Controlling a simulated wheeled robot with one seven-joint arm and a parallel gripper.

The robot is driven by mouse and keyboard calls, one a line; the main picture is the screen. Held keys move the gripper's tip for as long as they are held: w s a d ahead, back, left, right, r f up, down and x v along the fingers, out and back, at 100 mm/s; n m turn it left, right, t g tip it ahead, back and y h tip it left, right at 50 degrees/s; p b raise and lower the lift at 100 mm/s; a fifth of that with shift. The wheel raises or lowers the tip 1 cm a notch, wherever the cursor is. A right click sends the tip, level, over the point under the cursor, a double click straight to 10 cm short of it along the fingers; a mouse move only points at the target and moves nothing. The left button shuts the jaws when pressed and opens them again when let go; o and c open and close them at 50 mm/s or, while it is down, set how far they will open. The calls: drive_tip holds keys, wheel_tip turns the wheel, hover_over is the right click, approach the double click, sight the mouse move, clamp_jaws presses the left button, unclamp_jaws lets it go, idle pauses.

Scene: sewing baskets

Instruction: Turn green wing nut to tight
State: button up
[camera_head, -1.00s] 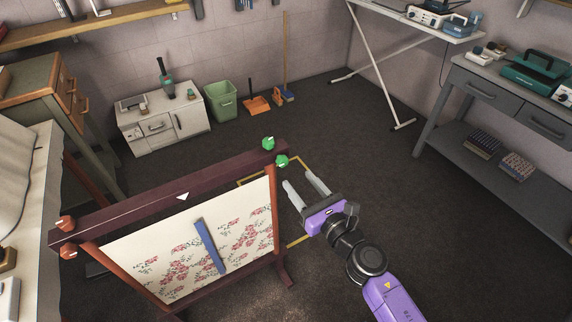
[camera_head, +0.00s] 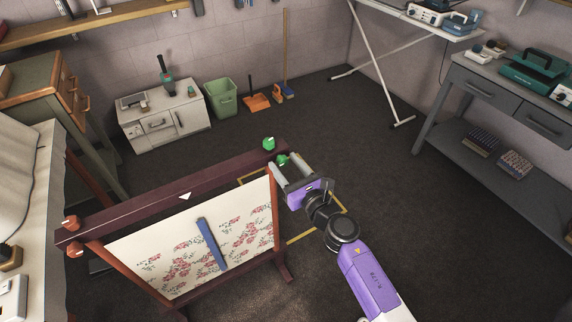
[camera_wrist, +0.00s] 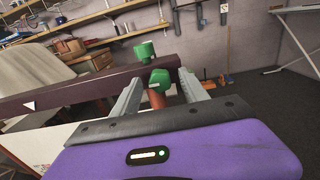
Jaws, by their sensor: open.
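Two green wing nuts sit at the right end of the dark frame beam (camera_head: 160,197). The upper green nut (camera_head: 268,143) is on the far side of the beam's end; the lower green nut (camera_head: 282,159) is on the near side. In the wrist view the near nut (camera_wrist: 160,78) shows between my fingers, above an orange post, and the far nut (camera_wrist: 145,51) shows beyond it. My gripper (camera_head: 286,166) is open and empty, its two grey fingers reaching to either side of the near nut. I cannot tell whether either finger touches it.
Orange nuts (camera_head: 72,222) sit at the beam's left end. Floral cloth (camera_head: 190,248) with a blue strip (camera_head: 212,243) hangs below the beam. A yellow floor outline (camera_head: 318,231) lies under my arm. The floor to the right is clear up to the grey workbench (camera_head: 500,130).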

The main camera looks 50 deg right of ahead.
clamp_jaws()
